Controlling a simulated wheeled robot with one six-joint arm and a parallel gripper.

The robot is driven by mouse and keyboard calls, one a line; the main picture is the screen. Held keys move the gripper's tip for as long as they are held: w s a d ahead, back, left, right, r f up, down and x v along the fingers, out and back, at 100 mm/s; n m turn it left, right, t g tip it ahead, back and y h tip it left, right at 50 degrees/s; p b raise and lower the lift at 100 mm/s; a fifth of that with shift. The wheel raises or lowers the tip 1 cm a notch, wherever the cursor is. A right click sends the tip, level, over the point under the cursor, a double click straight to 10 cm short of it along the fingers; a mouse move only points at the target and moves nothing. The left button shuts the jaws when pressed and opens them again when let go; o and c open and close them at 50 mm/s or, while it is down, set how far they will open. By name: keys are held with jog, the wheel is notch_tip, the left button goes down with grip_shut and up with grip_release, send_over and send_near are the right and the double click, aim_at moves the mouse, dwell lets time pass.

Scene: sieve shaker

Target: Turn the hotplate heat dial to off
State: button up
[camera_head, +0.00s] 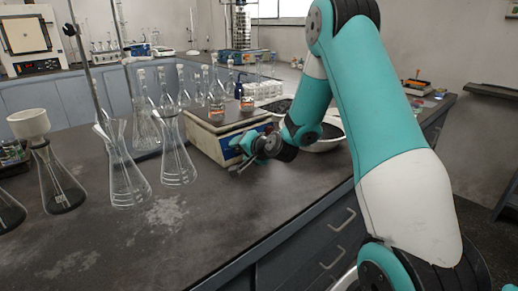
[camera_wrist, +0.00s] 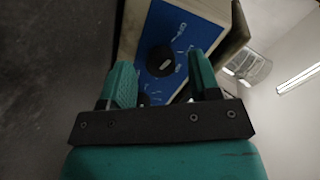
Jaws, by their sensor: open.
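The hotplate (camera_head: 203,140) is a cream box with a blue front panel, standing on the dark bench near the middle of the head view. In the wrist view its blue panel (camera_wrist: 190,32) faces me, with white markings around a round black dial (camera_wrist: 160,60). A pale mark shows on the dial's face. My gripper (camera_wrist: 160,84) is open. Its two teal fingers point at the panel, one on each side of the dial in the picture, and I see no contact. In the head view my gripper (camera_head: 243,155) is at the panel's right part and hides the dial.
Conical flasks (camera_head: 127,175) stand on the bench left of the hotplate, one with a white funnel (camera_head: 29,124). A pale round bowl (camera_head: 326,143) is behind my wrist. The front bench (camera_head: 225,215) is clear.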

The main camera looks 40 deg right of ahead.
jog(key=b+v, duration=0.7)
jog(key=v, duration=0.9)
jog(key=shift+s, duration=0.1)
jog(key=s+a+f+n+g+y, duration=0.1)
jog(key=s+a+n+g+y, duration=0.35)
jog(key=a, duration=0.65)
jog(key=s+a+f+n+g+y, duration=0.1)
jog(key=s+a+n+g, duration=0.35)
jog(key=a+n, duration=0.55)
jog(key=s+a+n+g+h, duration=0.2)
jog(key=s+a+n+g, duration=0.3)
jog(key=s, duration=0.5)
notch_tip(320, 180, up, 18)
jog(key=s+m+p, duration=0.1)
jog(key=p, duration=1.7)
jog(key=shift+a+t+p, duration=0.3)
jog(key=shift+a+t, duration=0.1)
jog(key=shift+a, duration=0.05)
